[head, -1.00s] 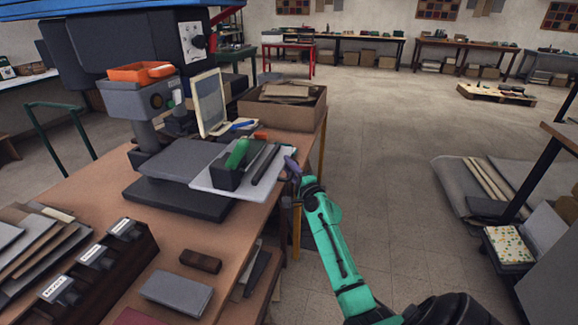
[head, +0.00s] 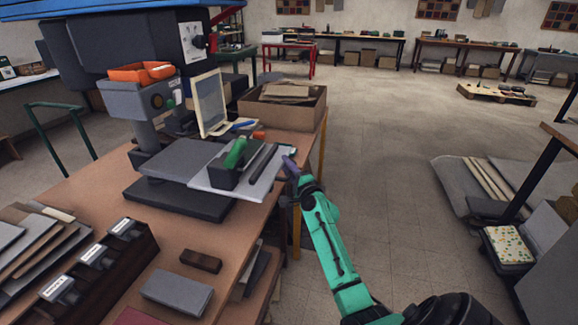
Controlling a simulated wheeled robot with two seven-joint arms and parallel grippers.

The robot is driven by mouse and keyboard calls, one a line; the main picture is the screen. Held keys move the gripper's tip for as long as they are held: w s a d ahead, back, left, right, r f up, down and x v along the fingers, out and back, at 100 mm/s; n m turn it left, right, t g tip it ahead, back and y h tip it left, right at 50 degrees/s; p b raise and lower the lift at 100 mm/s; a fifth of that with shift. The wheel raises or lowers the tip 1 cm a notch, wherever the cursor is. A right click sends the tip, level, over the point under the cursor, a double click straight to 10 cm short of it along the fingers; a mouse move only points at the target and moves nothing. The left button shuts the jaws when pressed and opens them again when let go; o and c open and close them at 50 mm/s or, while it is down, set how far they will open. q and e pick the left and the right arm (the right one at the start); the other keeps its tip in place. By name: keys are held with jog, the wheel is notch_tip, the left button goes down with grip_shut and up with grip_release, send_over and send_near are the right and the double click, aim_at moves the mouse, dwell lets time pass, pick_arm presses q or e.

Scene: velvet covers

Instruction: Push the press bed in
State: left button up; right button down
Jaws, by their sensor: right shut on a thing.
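The press bed (head: 263,188) is a pale flat plate that sticks out to the right of the press, over the bench's right edge. On it sit a dark block with a green piece (head: 236,153) and a dark bar (head: 263,164). The press (head: 142,100) is a grey machine with a dark head, a grey platform and a dark base (head: 180,203). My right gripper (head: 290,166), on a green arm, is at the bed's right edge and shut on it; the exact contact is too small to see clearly. My left gripper is out of view.
The wooden bench (head: 150,245) carries a box of small labelled tools (head: 95,258), a brown block (head: 201,261) and a grey block (head: 177,291) in front. A cardboard box (head: 285,110) stands behind the bed.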

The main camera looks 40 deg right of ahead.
aim_at(277, 162)
jog(key=w, duration=0.1)
jog(key=w+a, duration=0.1)
jog(key=w+r, duration=0.1)
jog(key=shift+w+a, duration=0.15)
jog(key=shift+a, duration=0.25)
jog(key=c, duration=0.8)
grip_release()
jog(key=shift+c, duration=0.2)
jog(key=shift+f, duration=0.1)
jog(key=shift+a+f, duration=0.1)
jog(key=shift+f, duration=0.05)
jog(key=shift+s, duration=0.25)
